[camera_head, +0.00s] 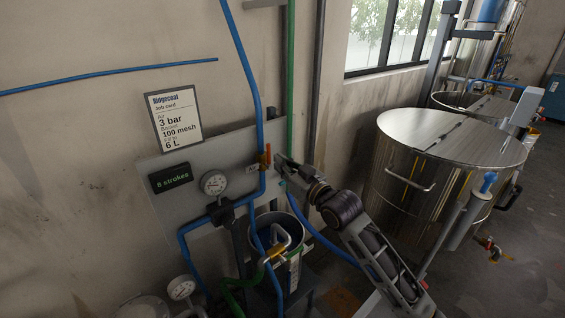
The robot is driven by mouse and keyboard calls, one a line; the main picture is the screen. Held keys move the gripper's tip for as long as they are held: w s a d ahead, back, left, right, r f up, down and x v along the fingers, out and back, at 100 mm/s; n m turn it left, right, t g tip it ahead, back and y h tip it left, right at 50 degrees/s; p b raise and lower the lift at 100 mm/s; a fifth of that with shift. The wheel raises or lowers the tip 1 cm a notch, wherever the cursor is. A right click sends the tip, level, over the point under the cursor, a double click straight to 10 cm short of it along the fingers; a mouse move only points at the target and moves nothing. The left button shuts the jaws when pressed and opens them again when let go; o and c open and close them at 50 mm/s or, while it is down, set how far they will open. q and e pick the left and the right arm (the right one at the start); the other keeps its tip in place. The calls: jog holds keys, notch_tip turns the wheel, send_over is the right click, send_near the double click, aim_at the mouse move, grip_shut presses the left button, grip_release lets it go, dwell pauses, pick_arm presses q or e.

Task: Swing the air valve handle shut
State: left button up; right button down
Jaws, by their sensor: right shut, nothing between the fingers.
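The air valve handle (267,154) is a small orange lever on the blue air pipe (247,70), in front of the grey wall panel. It stands roughly upright, in line with the pipe. My right gripper (280,160) comes in from the lower right, and its tip is just to the right of the handle. It is shut and empty. I cannot tell whether its fingertips touch the handle. My left gripper is not in view.
A round gauge (214,183) and a display reading "8 strokes" (171,177) sit left of the valve. A green pipe (291,75) runs close behind my gripper. Below is a bucket (292,222) with hoses. A large steel vessel (405,185) stands at the right.

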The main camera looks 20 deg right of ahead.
aim_at(268, 157)
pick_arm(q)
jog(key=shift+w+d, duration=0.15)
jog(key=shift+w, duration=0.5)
pick_arm(e)
jog(key=shift+a+f+g, duration=0.15)
jog(key=shift+f+g, duration=0.1)
jog(key=shift+g, duration=0.25)
jog(key=shift+w, duration=0.15)
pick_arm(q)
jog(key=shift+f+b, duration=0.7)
pick_arm(e)
jog(key=shift+x, duration=4.4)
jog(key=shift+w, duration=0.1)
